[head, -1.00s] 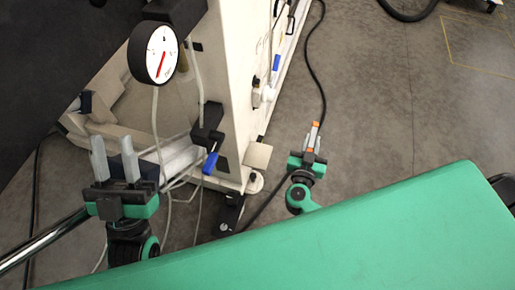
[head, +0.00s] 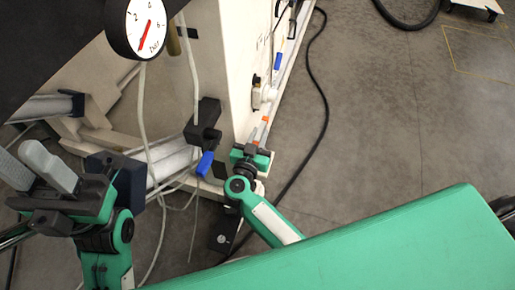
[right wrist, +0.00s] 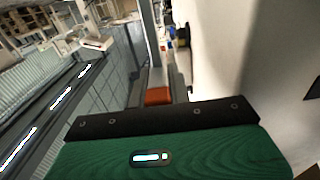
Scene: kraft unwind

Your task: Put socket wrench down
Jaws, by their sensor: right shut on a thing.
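The right gripper (head: 262,138) is beside the lower edge of the cream machine panel in the head view. It is shut on a slim grey tool with orange parts, taken to be the socket wrench (head: 265,121), which points up along the panel. In the right wrist view, an orange part of the wrench (right wrist: 158,95) shows just beyond the gripper body, with a grey length above it. Its far end is hard to make out. The left gripper (head: 22,158) is at the left edge of the head view, its two grey fingers apart and empty.
A round pressure gauge (head: 145,26) is at the upper left. A black block with a blue handle (head: 205,163) juts from the machine panel (head: 220,65). Small tools line the panel's edge. A green surface (head: 370,250) fills the foreground.

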